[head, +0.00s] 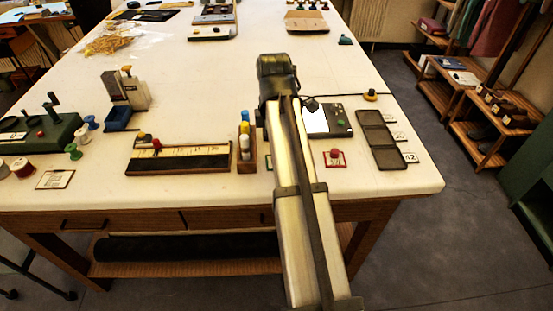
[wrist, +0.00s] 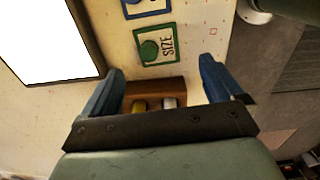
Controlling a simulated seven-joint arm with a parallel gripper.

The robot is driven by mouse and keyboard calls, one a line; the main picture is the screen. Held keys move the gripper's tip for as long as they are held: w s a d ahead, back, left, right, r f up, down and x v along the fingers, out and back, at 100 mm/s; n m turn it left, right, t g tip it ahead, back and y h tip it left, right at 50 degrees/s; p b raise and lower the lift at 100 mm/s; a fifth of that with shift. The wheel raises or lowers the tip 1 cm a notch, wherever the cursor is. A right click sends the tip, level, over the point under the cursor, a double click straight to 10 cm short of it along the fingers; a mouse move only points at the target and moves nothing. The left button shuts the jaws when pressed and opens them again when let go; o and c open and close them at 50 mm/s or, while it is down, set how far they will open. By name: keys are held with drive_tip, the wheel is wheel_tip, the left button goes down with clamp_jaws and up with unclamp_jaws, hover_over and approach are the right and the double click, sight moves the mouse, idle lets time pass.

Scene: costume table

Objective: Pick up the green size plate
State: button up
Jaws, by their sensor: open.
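The green size plate (wrist: 175,58), a square card with a green border, a green knob and the word SIZE, lies flat on the pale table in the wrist view. It is just beyond my gripper (wrist: 165,76), whose two blue fingers are spread apart with nothing held between them. The plate is near the upper middle, ahead of the fingertips and not touched by them.
A blue-bordered plate (wrist: 147,12) lies beside the green one. A wooden holder with bottles (head: 246,162) shows below the fingers in the wrist view (wrist: 154,88). A red-bordered plate (head: 335,166), a white-screened device (head: 316,121) and a dark compartment tray (head: 380,139) lie right of my arm.

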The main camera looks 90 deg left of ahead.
drive_tip(key=shift+w+a+f, duration=0.1)
drive_tip(key=shift+w+f, duration=0.05)
drive_tip(key=shift+f, duration=1.15)
drive_tip(key=shift+w+a+f, duration=0.1)
drive_tip(key=shift+f, duration=1.2)
drive_tip(key=shift+c, duration=0.2)
drive_tip(key=c, duration=1.1)
drive_tip(key=shift+r, duration=0.1)
